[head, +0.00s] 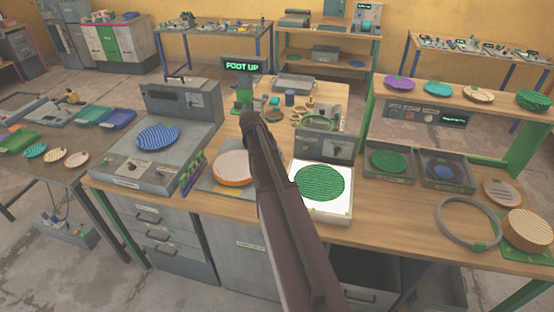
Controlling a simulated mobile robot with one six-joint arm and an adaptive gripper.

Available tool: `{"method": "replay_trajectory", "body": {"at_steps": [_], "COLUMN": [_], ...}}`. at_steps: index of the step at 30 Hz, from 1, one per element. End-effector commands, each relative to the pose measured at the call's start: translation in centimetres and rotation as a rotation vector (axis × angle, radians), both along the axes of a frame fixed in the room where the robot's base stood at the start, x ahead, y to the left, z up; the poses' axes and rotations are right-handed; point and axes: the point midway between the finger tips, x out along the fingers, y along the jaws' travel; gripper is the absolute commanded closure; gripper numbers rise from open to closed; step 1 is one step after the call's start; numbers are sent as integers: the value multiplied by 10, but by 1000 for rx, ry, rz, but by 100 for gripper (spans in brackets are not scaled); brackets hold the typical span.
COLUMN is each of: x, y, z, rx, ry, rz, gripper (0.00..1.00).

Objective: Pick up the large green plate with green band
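A large green ribbed plate (319,184) lies flat on a bright white square panel at the front middle of the bench. Another green plate (388,160) lies in a grey tray to its right, and a further green one (533,99) sits on the upper shelf at far right. I cannot tell a green band on any of them. My dark arm rises from the bottom middle, left of the white panel. My gripper (250,118) is at its far end, apart from these plates; its fingers are too unclear to tell open or shut.
A pale orange-rimmed disc (233,167) lies just left of my arm. A blue plate (158,137) sits on a grey machine at left. A grey ring (468,245) and a thick striped disc (528,229) lie at right. Bare wood shows in front of the trays.

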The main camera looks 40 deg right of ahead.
Motion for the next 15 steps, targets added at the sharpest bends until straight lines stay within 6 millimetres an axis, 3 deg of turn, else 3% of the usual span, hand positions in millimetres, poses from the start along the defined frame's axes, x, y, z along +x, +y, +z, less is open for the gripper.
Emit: {"method": "replay_trajectory", "body": {"at_steps": [15], "x": [-6], "y": [-9], "z": [-24], "rx": [1], "ry": [-1], "rz": [1], "gripper": [76]}}
